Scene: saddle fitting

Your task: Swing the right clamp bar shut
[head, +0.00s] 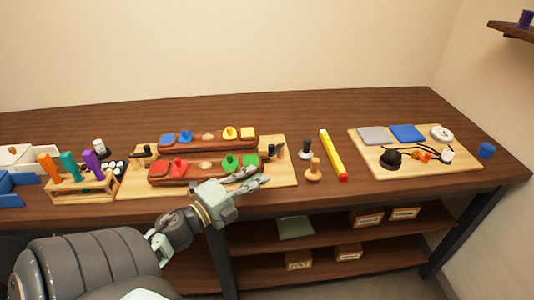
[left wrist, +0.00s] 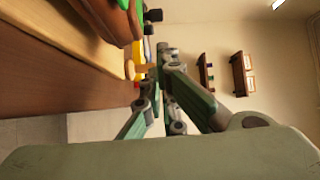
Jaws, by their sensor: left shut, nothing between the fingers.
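The right clamp (head: 275,150), a small dark bar and knob, stands at the right end of the two long red-brown wooden pieces on the light fitting board (head: 288,172). The exact angle of its bar is too small to tell. A similar dark clamp (head: 144,152) is at the left end. My left gripper (head: 263,181) is shut and empty, over the board's front right part, just in front of and below the right clamp in the picture. In the left wrist view its fingers (left wrist: 160,75) show close up. My right gripper is not in view.
The front wooden piece (head: 207,168) carries red and green knobbed parts; the rear one (head: 208,141) has blue and yellow ones. Right of the board stand a wooden peg (head: 313,170), a black-topped peg (head: 305,148) and a yellow level (head: 333,155). A tool rack (head: 82,187) stands left.

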